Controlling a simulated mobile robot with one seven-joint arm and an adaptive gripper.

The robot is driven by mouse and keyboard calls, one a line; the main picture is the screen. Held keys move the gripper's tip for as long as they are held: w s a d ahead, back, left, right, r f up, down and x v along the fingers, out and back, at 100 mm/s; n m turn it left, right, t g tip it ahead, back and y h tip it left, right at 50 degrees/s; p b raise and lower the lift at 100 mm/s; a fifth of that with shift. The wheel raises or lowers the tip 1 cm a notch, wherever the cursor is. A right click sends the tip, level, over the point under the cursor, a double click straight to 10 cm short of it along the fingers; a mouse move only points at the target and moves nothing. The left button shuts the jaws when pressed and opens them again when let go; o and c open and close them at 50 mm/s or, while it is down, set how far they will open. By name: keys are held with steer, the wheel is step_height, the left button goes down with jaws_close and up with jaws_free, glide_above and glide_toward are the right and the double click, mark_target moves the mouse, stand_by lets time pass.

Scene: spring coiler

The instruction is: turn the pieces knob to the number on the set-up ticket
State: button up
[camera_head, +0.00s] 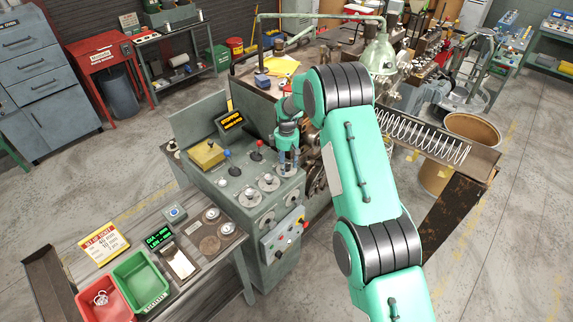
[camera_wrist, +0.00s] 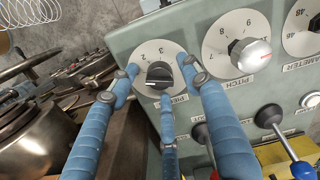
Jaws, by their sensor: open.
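The pieces knob (camera_wrist: 160,75) is a small black knob on a white numbered dial, with a pale pointer line on its face. Its label is partly hidden by a finger. My gripper (camera_wrist: 160,72) is open, with blue fingers on the left and right of the knob and another blue finger below it. I cannot tell whether any finger touches the knob. In the head view my gripper (camera_head: 288,160) is over the far end of the dial row and covers the knob. The set-up ticket (camera_head: 104,243) is a yellow-edged card on the bench; its lines are too small to read surely.
The pitch dial (camera_wrist: 236,45) and diameter dial (camera_wrist: 306,38) sit to the right of the knob. Levers with red and blue balls (camera_head: 228,154) stand on the console top. A red bin (camera_head: 102,300) and green bin (camera_head: 140,281) stand on the bench. A spring (camera_head: 430,138) lies in a chute.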

steer(key=shift+f, duration=0.1)
steer(key=c, duration=1.1)
steer(key=shift+c, duration=0.2)
steer(key=shift+m+b, duration=0.45)
steer(key=shift+m, duration=0.05)
steer(key=m+b, duration=0.2)
steer(key=m, duration=0.2)
steer(key=shift+f, duration=0.1)
steer(key=shift+m+b, duration=0.9)
steer(key=shift+m, duration=1.1)
steer(key=o, duration=1.1)
